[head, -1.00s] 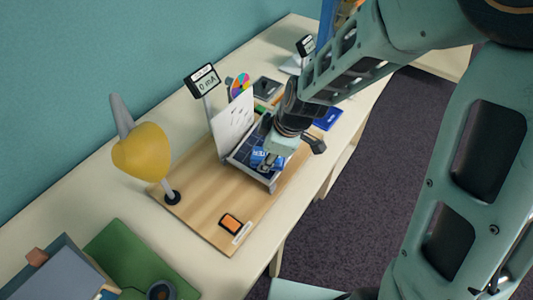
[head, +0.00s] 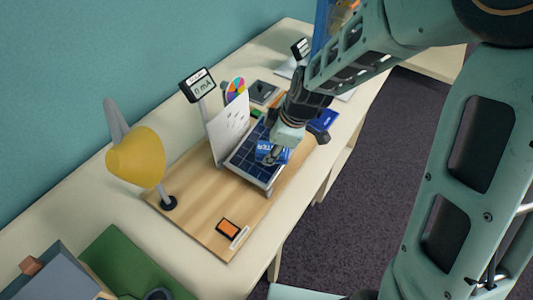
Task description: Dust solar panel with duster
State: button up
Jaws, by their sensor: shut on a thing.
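The solar panel (head: 247,163), dark blue with a pale grid and a light frame, lies tilted on a wooden board in front of a white upright sheet. My gripper (head: 275,153) is over the panel's right part, shut on a small blue thing with white marks (head: 265,152), which seems to be the duster. The gripper and my arm partly hide the thing and the panel's far right side. I cannot tell whether the duster touches the panel.
A yellow lamp (head: 137,157) stands on the wooden board (head: 197,205) at left. A meter reading 0 mA (head: 198,86) rises behind the panel. An orange switch (head: 228,229) is at the board's front.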

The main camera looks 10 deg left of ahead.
aim_at(261, 166)
jog(key=shift+w+f+b, duration=0.15)
jog(key=shift+f+b, duration=0.05)
jog(key=shift+b, duration=0.2)
jog(key=shift+s+a+f+b, duration=0.2)
jog(key=shift+s+b, duration=0.05)
jog(key=shift+s, duration=0.35)
jog(key=shift+s+a+f+b, duration=0.15)
jog(key=shift+s+a+b, duration=0.1)
jog(key=shift+s, duration=0.4)
jog(key=shift+s+a+f+b, duration=0.2)
jog(key=shift+s+b, duration=0.05)
jog(key=shift+s, duration=0.35)
jog(key=shift+s+a+r+p, duration=0.1)
jog(key=shift+s+r+p, duration=0.1)
jog(key=shift+r+p, duration=0.7)
jog(key=shift+s+a+r+p, duration=0.1)
jog(key=shift+s+r+p, duration=0.1)
jog(key=shift+r+p, duration=0.65)
jog(key=shift+s+a+r+p, duration=0.15)
jog(key=shift+r+p, duration=0.35)
jog(key=shift+r, duration=0.7)
jog(key=shift+r, duration=0.1)
jog(key=r+p, duration=0.2)
jog(key=shift+s+a+r, duration=0.1)
jog(key=shift+s+r, duration=0.25)
jog(key=shift+r, duration=0.05)
